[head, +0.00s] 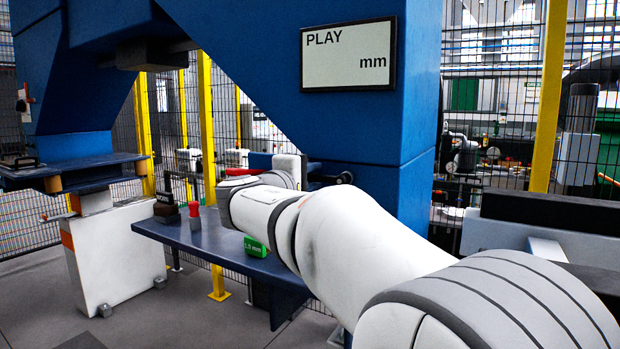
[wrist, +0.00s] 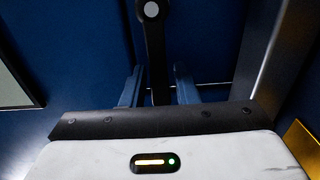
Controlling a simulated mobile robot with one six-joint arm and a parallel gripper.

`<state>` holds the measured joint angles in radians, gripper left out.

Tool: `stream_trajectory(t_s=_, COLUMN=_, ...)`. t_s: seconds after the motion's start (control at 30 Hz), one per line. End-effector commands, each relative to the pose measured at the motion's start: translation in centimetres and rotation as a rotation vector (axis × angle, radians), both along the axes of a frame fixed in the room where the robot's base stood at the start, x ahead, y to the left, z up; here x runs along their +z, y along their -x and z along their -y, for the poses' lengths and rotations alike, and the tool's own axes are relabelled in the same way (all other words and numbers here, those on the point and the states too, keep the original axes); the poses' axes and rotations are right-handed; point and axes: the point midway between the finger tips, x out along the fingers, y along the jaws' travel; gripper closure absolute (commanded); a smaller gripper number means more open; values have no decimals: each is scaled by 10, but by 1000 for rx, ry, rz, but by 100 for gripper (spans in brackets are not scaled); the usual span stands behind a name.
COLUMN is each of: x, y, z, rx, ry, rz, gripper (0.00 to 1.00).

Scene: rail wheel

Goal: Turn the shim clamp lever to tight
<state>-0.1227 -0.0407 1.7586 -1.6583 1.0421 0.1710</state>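In the wrist view a black lever (wrist: 155,50) runs upright, with a light grey round disc (wrist: 151,9) near its top. The two fingers of my gripper (wrist: 159,74) stand apart, one on each side of the lever. A gap shows on both sides, wider on the right, so the gripper appears open. In the head view my gripper (head: 305,170) is at the face of the blue column, partly hidden by my wrist. A dark bar with a round end (head: 342,178) shows just right of it; I cannot tell whether it is the lever.
A display (head: 348,55) on the blue frame reads "PLAY mm" with no number. A blue shelf (head: 180,234) below my arm carries a green block marked in mm (head: 254,246) and a red-topped piece (head: 194,212). Yellow posts and mesh fencing (head: 490,70) stand behind.

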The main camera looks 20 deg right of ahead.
Motion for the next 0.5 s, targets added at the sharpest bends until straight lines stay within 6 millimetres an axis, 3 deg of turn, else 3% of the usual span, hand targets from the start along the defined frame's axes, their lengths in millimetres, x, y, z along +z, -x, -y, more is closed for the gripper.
stream_trajectory(t_s=0.3, x=0, y=0, z=-1, rx=1, ry=0, rz=0, gripper=99)
stream_trajectory(t_s=0.5, x=0, y=0, z=-1, rx=1, ry=0, rz=0, gripper=100)
